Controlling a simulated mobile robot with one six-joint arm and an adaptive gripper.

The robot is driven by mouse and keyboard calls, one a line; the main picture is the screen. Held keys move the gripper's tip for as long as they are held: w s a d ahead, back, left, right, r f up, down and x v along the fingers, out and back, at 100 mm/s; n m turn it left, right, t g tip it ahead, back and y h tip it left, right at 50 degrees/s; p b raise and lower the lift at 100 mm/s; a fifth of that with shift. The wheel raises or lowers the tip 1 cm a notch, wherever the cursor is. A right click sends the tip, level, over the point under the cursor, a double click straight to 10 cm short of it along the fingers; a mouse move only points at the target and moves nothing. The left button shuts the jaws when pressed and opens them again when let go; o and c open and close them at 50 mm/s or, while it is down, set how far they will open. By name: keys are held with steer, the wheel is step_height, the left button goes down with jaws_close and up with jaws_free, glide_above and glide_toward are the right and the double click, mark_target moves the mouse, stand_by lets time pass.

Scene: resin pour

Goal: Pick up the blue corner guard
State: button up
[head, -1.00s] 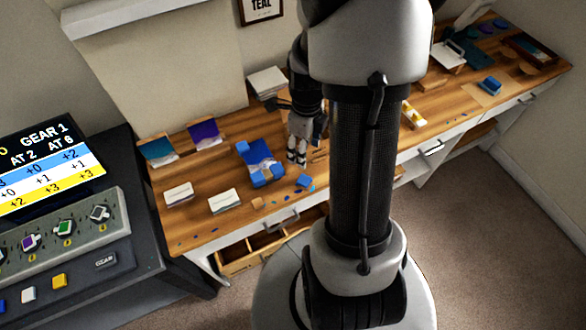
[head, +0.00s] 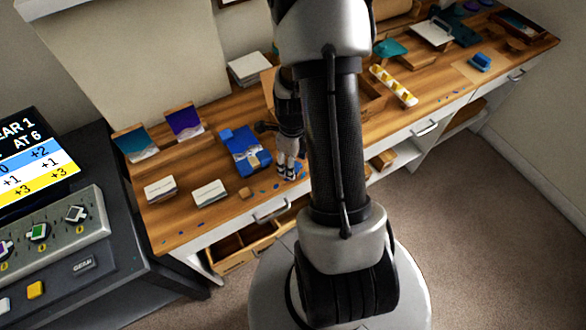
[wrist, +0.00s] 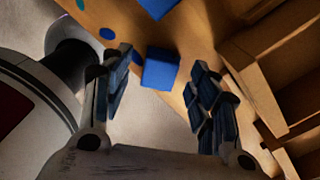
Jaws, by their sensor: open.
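In the wrist view a small blue block, the blue corner guard (wrist: 160,69), lies on the wood near the bench's front edge. It sits between and beyond the two fingers of my gripper (wrist: 163,92), which are apart with nothing held. In the head view my gripper (head: 287,174) points down at the front edge of the bench, and it mostly hides the guard there. A blue panel with blue corner pieces (head: 246,146) lies just left of my gripper. Part of another blue piece (wrist: 158,7) shows at the wrist view's top.
Another blue piece (head: 480,61) lies far right. Small coloured spots dot the bench (head: 215,215).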

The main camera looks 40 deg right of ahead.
steer(key=shift+f, duration=0.5)
steer(key=shift+r, duration=0.1)
steer(key=shift+c, duration=0.5)
steer(key=c, duration=0.7)
steer(key=shift+r, duration=0.1)
